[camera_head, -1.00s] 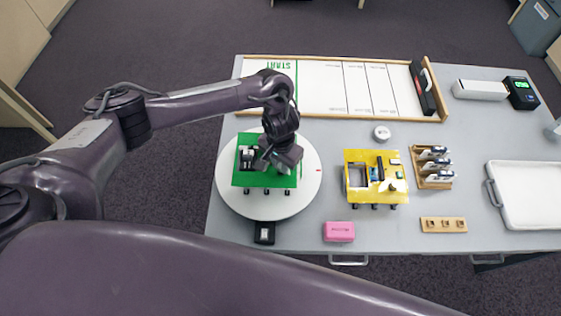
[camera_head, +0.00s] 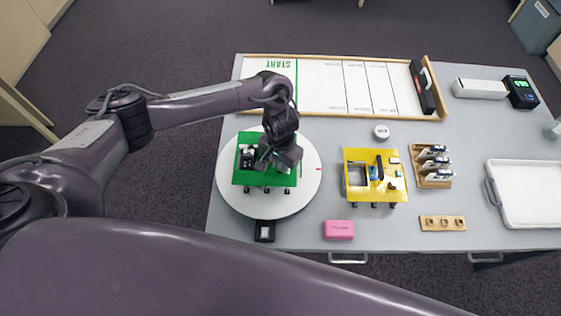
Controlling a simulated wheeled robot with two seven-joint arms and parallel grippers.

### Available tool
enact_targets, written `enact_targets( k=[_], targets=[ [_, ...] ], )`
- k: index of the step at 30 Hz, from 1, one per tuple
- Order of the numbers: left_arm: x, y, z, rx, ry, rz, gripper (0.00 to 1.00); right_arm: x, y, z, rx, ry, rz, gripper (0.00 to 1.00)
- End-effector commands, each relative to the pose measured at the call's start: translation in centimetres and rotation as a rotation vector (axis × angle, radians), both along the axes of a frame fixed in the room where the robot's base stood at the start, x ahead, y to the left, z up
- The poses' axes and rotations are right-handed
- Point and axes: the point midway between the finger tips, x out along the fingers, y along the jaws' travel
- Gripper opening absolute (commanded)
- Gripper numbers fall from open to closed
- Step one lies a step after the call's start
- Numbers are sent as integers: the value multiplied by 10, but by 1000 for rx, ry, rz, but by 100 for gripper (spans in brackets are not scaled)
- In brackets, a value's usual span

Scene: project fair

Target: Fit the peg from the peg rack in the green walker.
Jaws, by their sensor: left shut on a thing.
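The green walker (camera_head: 243,178), a flat green board with dark parts on top and small dark feet along its front edge, sits on a round white turntable (camera_head: 235,200). My left gripper (camera_head: 277,163) points down over the right half of the green walker. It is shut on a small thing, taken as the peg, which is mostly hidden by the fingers. I cannot tell whether the peg touches the walker or is in a hole. The peg rack (camera_head: 443,223), a small wooden block with several square openings, lies at the front right. My right gripper is out of view.
A yellow walker (camera_head: 353,190) stands right of the turntable. A pink block (camera_head: 338,230) and a small black box (camera_head: 264,231) lie near the front edge. A wooden holder (camera_head: 433,184), a white tray (camera_head: 530,215) and a framed white START board (camera_head: 325,90) are around.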

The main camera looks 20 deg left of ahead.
Motion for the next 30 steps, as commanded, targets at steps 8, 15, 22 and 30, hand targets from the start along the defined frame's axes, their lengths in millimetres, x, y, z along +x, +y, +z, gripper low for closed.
enact_targets(
  k=[8, 15, 22, 30],
  targets=[
    [0, 0, 0, 0, 0, 1, 0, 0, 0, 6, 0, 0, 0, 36],
    [0, 0, -2, 0, 0, 1, 0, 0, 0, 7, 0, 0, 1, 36],
    [0, 0, -2, 0, 0, 0, 0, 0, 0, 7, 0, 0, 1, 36],
    [0, 0, -2, 0, 0, 0, 45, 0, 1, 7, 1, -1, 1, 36]
  ],
)
